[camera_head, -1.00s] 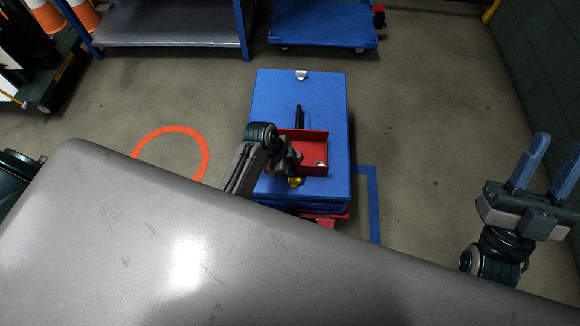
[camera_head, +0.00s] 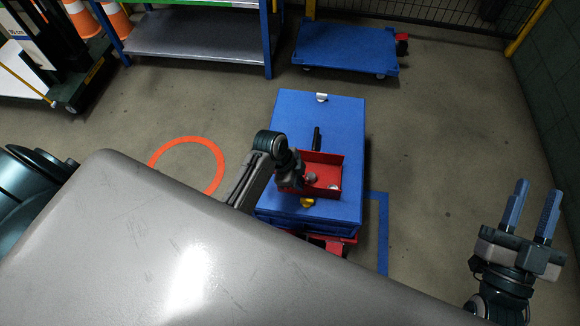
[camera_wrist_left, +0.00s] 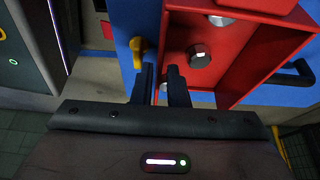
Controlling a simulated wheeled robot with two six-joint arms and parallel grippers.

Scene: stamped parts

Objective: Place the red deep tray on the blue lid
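The red deep tray (camera_head: 330,173) is over the near half of the blue lid (camera_head: 345,120). In the head view it seems to rest flat there; a small gap underneath cannot be ruled out. My left gripper (camera_head: 297,185) is at the tray's left side. In the left wrist view its fingers (camera_wrist_left: 160,75) straddle the left wall of the red tray (camera_wrist_left: 255,55), one outside and one inside, close together on it. Dark and silver round parts (camera_wrist_left: 200,56) lie in the tray. My right gripper (camera_head: 537,186) is open and empty, far to the right.
The lid carries a black handle (camera_head: 317,138), a yellow latch (camera_head: 307,202) and a silver latch (camera_head: 321,98). A grey surface (camera_head: 180,240) fills the near foreground. A blue cart (camera_head: 345,47) and a shelf (camera_head: 200,40) stand behind. Floor right of the lid is clear.

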